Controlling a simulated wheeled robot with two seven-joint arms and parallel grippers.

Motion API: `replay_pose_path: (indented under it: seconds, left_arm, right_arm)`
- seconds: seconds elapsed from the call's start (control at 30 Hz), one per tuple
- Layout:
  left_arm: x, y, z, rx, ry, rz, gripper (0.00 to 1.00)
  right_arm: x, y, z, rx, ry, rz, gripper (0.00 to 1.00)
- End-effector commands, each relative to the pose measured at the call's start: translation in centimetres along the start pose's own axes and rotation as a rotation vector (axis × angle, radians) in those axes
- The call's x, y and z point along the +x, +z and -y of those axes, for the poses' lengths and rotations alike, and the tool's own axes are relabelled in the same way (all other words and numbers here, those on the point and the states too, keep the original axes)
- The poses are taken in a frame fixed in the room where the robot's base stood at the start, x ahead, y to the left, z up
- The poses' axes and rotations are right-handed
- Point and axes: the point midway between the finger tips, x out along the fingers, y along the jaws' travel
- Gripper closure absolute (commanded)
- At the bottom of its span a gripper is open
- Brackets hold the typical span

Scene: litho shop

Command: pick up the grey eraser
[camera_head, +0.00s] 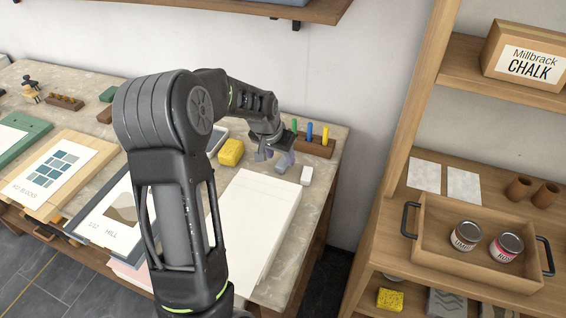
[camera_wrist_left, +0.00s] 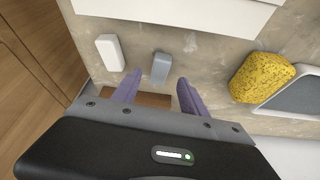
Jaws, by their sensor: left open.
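The grey eraser (camera_wrist_left: 161,68) lies on the stone worktop in the left wrist view, a small blue-grey block. My left gripper (camera_wrist_left: 159,82) is open above the worktop, its two purple-grey fingers apart. In that view the eraser appears between and just beyond the fingertips, with nothing held. In the head view my left gripper (camera_head: 274,153) hangs over the back of the table; I cannot clearly separate the eraser from the fingers there. A white eraser-like block (camera_wrist_left: 110,52) lies beside the grey one and also shows in the head view (camera_head: 307,175). My right gripper is not in view.
A wooden holder with coloured sticks (camera_head: 318,147) stands behind the gripper. A yellow sponge (camera_head: 231,152) lies to the left. A white paper stack (camera_head: 255,220) lies in front. A shelf with a wooden tray (camera_head: 425,240) stands at right.

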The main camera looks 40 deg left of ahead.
Motion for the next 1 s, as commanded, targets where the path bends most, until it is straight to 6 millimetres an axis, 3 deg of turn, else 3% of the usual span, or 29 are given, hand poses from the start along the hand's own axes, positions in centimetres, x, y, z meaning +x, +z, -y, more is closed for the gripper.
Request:
replay_pose_path:
  seconds: [0.1,0.27,0.83,1.0]
  left_arm:
    - [1.8,0.1,-0.1,-0.001,0.001,0.004,0.49]
    - [3.0,0.0,-0.1,-0.001,0.000,0.000,0.49]
    - [3.0,0.0,-0.1,-0.001,0.001,0.000,0.49]
    - [3.0,0.0,-0.1,-0.001,0.001,0.000,0.62]
  right_arm:
    - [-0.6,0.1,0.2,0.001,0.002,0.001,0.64]
    - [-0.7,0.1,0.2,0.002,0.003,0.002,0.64]
    - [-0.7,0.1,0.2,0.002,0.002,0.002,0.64]
    - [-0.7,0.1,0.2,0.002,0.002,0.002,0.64]
